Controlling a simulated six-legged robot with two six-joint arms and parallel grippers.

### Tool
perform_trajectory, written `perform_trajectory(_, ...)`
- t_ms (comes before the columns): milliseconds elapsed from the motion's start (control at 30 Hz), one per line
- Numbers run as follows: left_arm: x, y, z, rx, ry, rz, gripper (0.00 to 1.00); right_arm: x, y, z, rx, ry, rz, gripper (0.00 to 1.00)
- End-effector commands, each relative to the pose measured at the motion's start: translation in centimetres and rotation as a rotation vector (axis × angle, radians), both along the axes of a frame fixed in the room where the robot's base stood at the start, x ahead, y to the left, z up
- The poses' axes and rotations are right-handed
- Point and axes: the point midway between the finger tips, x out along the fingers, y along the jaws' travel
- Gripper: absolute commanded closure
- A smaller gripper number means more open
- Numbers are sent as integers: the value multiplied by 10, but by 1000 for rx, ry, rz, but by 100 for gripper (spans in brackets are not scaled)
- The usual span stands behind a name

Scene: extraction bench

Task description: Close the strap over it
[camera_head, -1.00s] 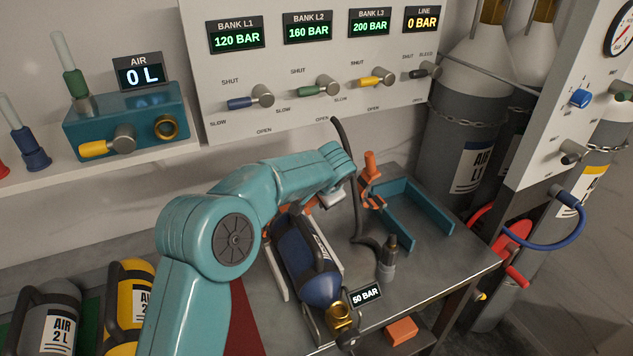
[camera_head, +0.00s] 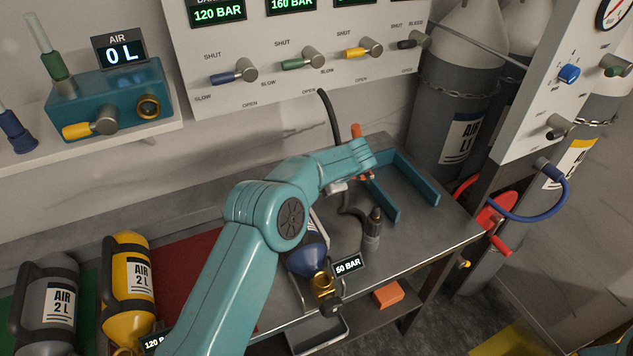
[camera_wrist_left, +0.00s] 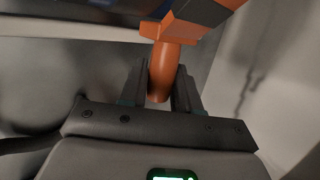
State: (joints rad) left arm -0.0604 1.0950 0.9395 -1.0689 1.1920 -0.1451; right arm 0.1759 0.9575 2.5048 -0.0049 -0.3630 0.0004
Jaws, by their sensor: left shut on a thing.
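The blue cylinder (camera_head: 307,259) with a brass valve (camera_head: 323,284) and a "50 BAR" tag lies in a cradle on the bench. My left arm hides much of it. The strap is orange, and its orange handle (camera_head: 356,146) shows just behind my left wrist, beyond the cylinder. In the left wrist view, the handle (camera_wrist_left: 163,72) is between the fingers of my left gripper (camera_wrist_left: 163,88), which is shut on it. My right gripper is not in view.
A teal open bracket (camera_head: 403,187) stands on the bench to the right of my left wrist. A hose fitting (camera_head: 373,232) stands upright right of the cylinder. An orange block (camera_head: 388,294) sits on the lower shelf. Yellow (camera_head: 128,280) and grey (camera_head: 47,305) cylinders are at left.

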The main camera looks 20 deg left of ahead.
Motion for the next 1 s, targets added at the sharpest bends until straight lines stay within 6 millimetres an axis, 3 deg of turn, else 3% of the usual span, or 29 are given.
perform_trajectory(267,-1,0,-4,-1,7,0,100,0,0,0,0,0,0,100)
perform_trajectory(300,-1,0,-4,-1,8,1,56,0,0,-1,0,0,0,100)
perform_trajectory(333,-1,0,-4,-1,8,1,48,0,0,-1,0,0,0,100)
perform_trajectory(733,0,-7,6,-1,2,-1,48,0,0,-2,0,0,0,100)
perform_trajectory(1000,-11,-44,57,-2,0,-3,48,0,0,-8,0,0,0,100)
